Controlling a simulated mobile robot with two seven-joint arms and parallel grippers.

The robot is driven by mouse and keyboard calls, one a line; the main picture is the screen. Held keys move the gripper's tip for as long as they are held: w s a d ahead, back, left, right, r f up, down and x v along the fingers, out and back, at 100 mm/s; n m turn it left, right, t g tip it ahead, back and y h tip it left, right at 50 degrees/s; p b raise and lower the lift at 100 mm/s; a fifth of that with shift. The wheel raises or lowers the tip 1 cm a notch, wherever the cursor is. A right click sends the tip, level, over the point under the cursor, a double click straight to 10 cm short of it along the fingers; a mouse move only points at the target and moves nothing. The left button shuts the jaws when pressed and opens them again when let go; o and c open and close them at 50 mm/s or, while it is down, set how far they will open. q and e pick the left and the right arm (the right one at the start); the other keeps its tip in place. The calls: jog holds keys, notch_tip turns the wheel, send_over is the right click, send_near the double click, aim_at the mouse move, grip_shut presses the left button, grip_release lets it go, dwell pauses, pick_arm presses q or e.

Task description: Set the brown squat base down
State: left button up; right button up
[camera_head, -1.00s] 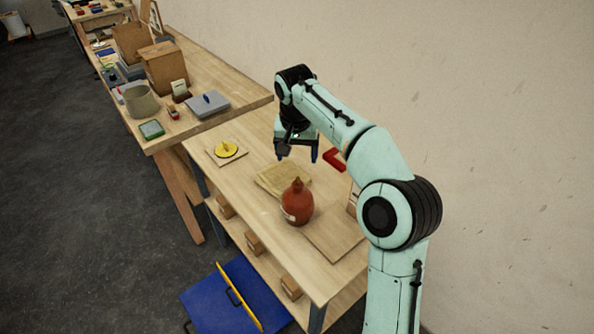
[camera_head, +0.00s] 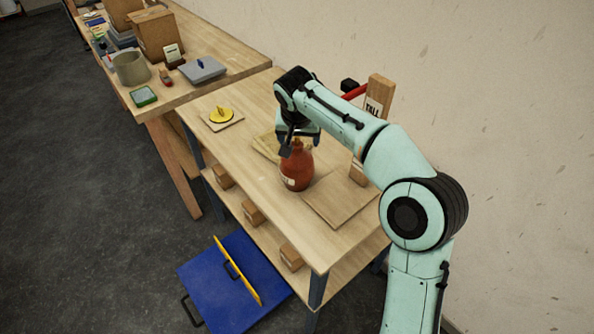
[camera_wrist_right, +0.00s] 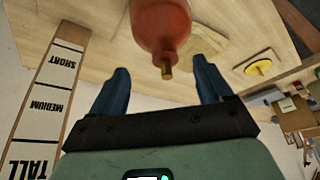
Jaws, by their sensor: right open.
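The brown squat base (camera_head: 296,170), a rounded reddish-brown bottle shape with a narrow neck and a pale label, stands upright on the near wooden table (camera_head: 262,222). My right gripper (camera_head: 301,146) is at its neck, reaching down from above. In the right wrist view, the base (camera_wrist_right: 160,24) shows with its brass-coloured neck tip pointing between the two blue fingers of the open gripper (camera_wrist_right: 161,72). There is a visible gap on both sides of the neck. My left gripper is not in view.
A thin wooden board (camera_head: 338,200) lies right of the base. A yellow disc (camera_head: 221,114) sits on a small plate at the far left. A height post (camera_wrist_right: 48,95) marked SHORT, MEDIUM and TALL stands by the wall. A blue panel (camera_head: 225,290) lies below.

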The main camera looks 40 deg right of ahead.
aim_at(297, 141)
jog(key=x, duration=0.5)
jog(key=shift+w+a+r, duration=0.1)
jog(key=shift+w+r, duration=0.05)
jog(key=shift+w, duration=0.25)
jog(key=shift+r, duration=0.1)
grip_shut()
